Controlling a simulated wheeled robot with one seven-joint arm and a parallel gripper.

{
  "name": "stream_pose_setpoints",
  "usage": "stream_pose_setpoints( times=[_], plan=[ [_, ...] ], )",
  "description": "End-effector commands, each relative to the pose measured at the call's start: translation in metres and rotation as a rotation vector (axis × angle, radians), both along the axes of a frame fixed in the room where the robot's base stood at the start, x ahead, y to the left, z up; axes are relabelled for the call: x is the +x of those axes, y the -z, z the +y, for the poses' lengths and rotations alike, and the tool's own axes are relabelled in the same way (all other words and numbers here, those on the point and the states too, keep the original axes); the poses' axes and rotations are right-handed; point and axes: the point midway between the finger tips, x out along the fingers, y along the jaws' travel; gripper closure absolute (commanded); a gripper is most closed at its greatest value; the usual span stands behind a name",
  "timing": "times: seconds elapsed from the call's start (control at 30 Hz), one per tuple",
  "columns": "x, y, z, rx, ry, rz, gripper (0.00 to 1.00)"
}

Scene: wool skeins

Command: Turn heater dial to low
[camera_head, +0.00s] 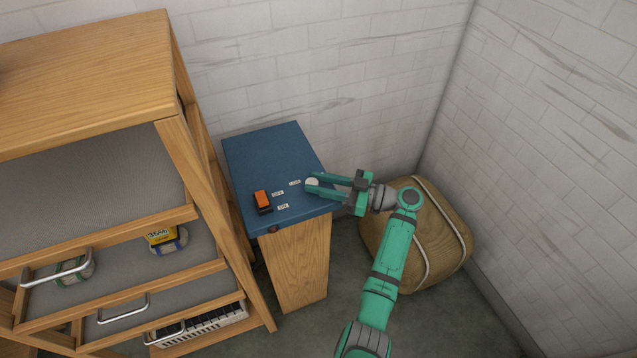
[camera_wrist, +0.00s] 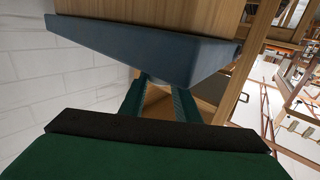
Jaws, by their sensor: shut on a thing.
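A blue-topped wooden stand (camera_head: 270,150) stands against the brick wall in the head view. A small pale round knob (camera_head: 311,182), which looks like the dial, is at the right side of its blue top. My green gripper (camera_head: 316,183) reaches in from the right, with its fingers shut on this knob. The fingers partly cover the knob, and its pointer setting cannot be read. A small white label (camera_head: 295,182) lies just left of it.
An orange and black switch (camera_head: 262,201) sits on the blue top, with small labels beside it. A wooden shelf unit with drawers (camera_head: 90,200) stands close on the left. A tan strapped pouf (camera_head: 440,240) lies on the floor under my arm.

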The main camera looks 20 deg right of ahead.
Motion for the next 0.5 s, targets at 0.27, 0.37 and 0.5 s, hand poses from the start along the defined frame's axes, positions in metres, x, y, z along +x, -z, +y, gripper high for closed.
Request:
stream_pose_setpoints(
  times=[0.27,0.37,0.5],
  plan=[
    [0.0005,0.0028,0.0008,0.001,-0.013,0.005,0.93],
    [0.0008,0.0026,0.0005,0.001,-0.018,0.006,0.93],
    [0.0012,0.0023,0.0013,0.001,-0.027,0.006,0.93]
  ],
)
